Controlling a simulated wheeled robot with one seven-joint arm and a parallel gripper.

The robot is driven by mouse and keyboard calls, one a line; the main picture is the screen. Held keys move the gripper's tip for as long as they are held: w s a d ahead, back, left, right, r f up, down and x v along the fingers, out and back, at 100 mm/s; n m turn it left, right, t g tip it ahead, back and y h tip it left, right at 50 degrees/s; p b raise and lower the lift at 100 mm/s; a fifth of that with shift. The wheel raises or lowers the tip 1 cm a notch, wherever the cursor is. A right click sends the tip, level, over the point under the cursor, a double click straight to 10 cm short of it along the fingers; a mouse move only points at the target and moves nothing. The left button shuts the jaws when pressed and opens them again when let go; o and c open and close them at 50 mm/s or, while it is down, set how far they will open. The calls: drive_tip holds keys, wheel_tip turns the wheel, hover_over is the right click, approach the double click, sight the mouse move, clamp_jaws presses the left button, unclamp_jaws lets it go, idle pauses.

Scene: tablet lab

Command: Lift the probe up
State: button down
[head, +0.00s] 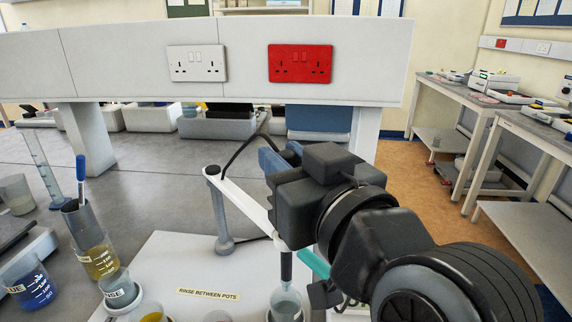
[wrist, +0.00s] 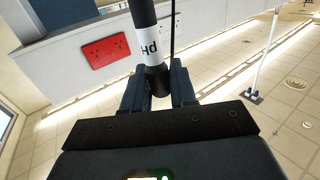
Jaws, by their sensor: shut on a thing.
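The lower end of the probe (head: 286,266) hangs upright below the holder arm, over a beaker (head: 286,304). I cannot tell whether its tip is inside the beaker's rim. My gripper and wrist hide the probe's upper part in the head view.
The holder's grey post (head: 219,212) stands left of my gripper, with a black cable (head: 240,150) looping above. Several beakers and a measuring cylinder (head: 42,165) stand at the left. A white board (head: 180,262) carries a "RINSE BETWEEN POTS" label. A socket panel (head: 120,62) runs behind.

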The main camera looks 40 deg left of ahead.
drive_tip(key=shift+r, duration=0.35)
drive_tip(key=c, duration=1.2)
unclamp_jaws()
drive_tip(key=shift+o, duration=0.7)
drive_tip(key=shift+f, duration=0.1)
drive_tip(key=shift+s+d, duration=0.1)
drive_tip(key=shift+d, duration=0.15)
drive_tip(key=b+v, duration=0.1)
drive_tip(key=v, duration=0.6)
drive_tip(key=shift+b, duration=0.35)
drive_tip(key=shift+s+d, duration=0.1)
